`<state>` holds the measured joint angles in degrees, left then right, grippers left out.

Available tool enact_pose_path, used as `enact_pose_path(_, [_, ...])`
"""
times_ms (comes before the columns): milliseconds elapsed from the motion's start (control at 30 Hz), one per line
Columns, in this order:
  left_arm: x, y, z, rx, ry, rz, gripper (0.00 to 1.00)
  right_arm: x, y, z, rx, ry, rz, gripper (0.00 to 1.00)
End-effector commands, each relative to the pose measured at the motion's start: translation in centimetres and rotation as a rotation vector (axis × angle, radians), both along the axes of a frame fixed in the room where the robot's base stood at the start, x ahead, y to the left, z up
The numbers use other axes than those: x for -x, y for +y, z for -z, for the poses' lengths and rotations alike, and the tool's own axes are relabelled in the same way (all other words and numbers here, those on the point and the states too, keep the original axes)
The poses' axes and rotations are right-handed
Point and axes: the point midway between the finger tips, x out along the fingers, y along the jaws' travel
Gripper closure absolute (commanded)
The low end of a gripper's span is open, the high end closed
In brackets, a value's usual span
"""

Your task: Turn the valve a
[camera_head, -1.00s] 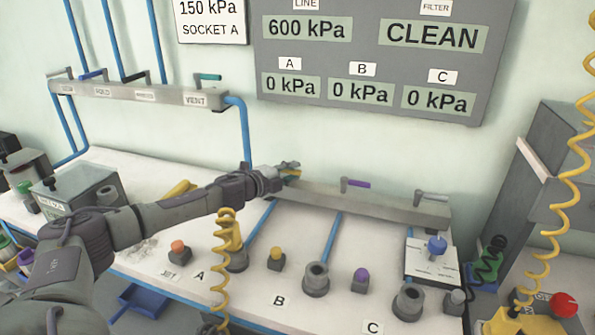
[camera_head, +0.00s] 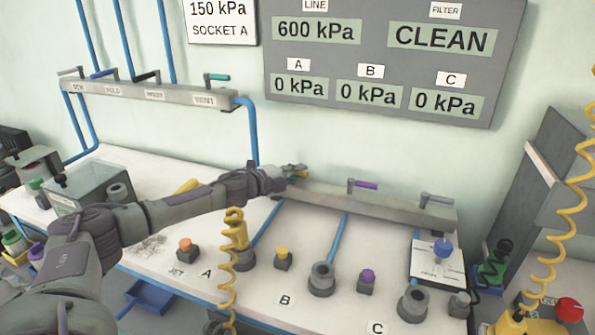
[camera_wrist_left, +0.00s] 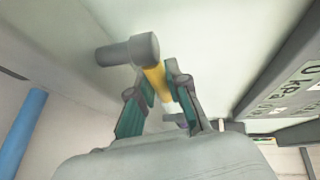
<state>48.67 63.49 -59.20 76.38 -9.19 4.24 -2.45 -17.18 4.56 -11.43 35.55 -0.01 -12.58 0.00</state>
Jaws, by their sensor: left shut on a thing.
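Valve a is the leftmost valve on the right-hand grey manifold (camera_head: 400,212). Its yellow handle (camera_wrist_left: 157,82) shows in the left wrist view, joined to a grey round stem (camera_wrist_left: 143,48). My left gripper (camera_head: 292,171) reaches in from the left at the manifold's left end. In the left wrist view its two green-padded fingers (camera_wrist_left: 160,95) are closed around the yellow handle. In the head view the gripper hides most of this valve. My right gripper is not in view.
The wall panel (camera_head: 385,60) reads 0 kPa for A, B and C, and 600 kPa for LINE. Sockets, coloured knobs and coiled yellow hoses (camera_head: 232,265) occupy the bench front.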

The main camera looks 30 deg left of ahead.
Motion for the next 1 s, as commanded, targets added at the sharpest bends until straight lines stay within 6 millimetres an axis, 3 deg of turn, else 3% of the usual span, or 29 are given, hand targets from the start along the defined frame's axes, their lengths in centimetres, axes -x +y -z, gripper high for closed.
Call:
enact_pose_path(167, [0.5, 0.1, -0.3, 0.0, -0.001, 0.145, 1.0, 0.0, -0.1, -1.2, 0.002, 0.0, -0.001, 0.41])
enact_pose_path(400, [1.1, 0.1, -0.1, -0.001, -0.004, 0.292, 1.0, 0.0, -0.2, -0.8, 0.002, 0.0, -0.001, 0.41])
enact_pose_path(800, [1.3, 0.0, -0.1, 0.001, -0.002, 0.321, 1.0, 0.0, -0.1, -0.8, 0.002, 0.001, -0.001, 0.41])
enact_pose_path(833, [1.3, 0.0, -0.1, 0.001, -0.002, 0.321, 0.81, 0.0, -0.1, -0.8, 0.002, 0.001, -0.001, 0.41])
enact_pose_path(867, [1.3, 0.0, -0.1, 0.001, -0.001, 0.32, 0.76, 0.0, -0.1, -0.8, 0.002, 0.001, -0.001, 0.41])
enact_pose_path(1000, [1.3, 0.0, -0.1, 0.001, -0.001, 0.32, 0.72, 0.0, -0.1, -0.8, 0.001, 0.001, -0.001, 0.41])
